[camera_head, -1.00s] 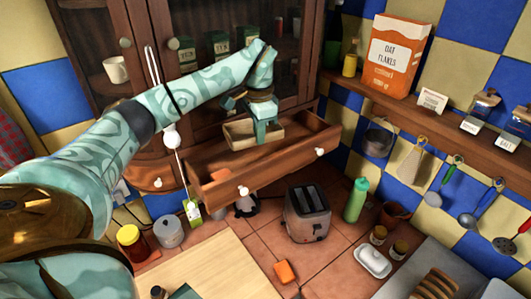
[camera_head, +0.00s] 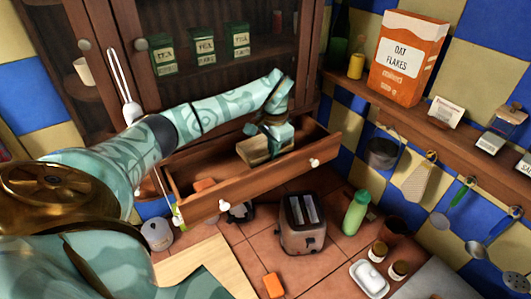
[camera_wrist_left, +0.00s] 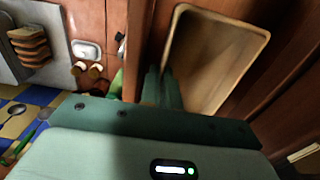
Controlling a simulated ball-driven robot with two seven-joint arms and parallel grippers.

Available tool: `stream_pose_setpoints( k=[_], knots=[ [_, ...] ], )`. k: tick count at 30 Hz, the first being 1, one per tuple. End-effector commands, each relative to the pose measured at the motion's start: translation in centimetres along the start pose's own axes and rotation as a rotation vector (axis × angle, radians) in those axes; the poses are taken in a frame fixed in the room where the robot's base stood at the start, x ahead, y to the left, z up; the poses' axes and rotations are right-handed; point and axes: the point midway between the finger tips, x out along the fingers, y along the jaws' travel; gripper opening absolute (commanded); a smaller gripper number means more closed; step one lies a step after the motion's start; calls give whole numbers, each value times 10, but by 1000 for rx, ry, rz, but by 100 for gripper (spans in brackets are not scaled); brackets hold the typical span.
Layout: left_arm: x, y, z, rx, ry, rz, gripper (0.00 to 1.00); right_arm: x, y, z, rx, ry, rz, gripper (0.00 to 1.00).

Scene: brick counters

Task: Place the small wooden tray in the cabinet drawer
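The small wooden tray (camera_head: 256,150) is pale and rectangular. It sits within the outline of the open cabinet drawer (camera_head: 256,182), towards its right half; whether it touches the drawer floor I cannot tell. My left gripper (camera_head: 270,143) reaches down at the tray's right end. In the left wrist view the tray (camera_wrist_left: 215,60) appears empty, and the gripper fingers (camera_wrist_left: 162,90) straddle its near left wall and look shut on it. The fingertips are partly hidden. My right gripper is in neither view.
An orange block (camera_head: 204,185) lies in the drawer's left part. Below the drawer stand a toaster (camera_head: 304,224) and a green bottle (camera_head: 355,212). Glass cabinet doors with tea tins (camera_head: 205,50) rise behind the arm. A wall shelf (camera_head: 440,125) with hanging utensils is at the right.

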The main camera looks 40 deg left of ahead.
Motion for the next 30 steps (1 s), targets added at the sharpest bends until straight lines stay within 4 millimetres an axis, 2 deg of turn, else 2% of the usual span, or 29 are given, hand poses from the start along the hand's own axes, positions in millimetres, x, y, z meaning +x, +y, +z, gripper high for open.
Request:
stream_pose_setpoints(
  k=[3, 9, 13, 15, 18, 21, 30],
  knots=[
    [23, 1, 0, -1, -2, 3, 0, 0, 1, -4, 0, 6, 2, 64],
    [44, 0, 0, -1, 0, 1, 0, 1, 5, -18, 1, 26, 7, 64],
    [46, -9, 0, -2, 1, -1, 0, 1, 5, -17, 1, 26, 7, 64],
    [46, -22, 0, -4, 1, -1, 0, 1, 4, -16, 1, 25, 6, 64],
    [49, -42, -1, -4, 2, -1, 0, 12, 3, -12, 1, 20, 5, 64],
    [61, -40, 0, 1, 0, 2, 0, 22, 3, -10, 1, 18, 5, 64],
    [58, -40, 0, 0, 0, 1, 0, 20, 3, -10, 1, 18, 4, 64]
  ],
)
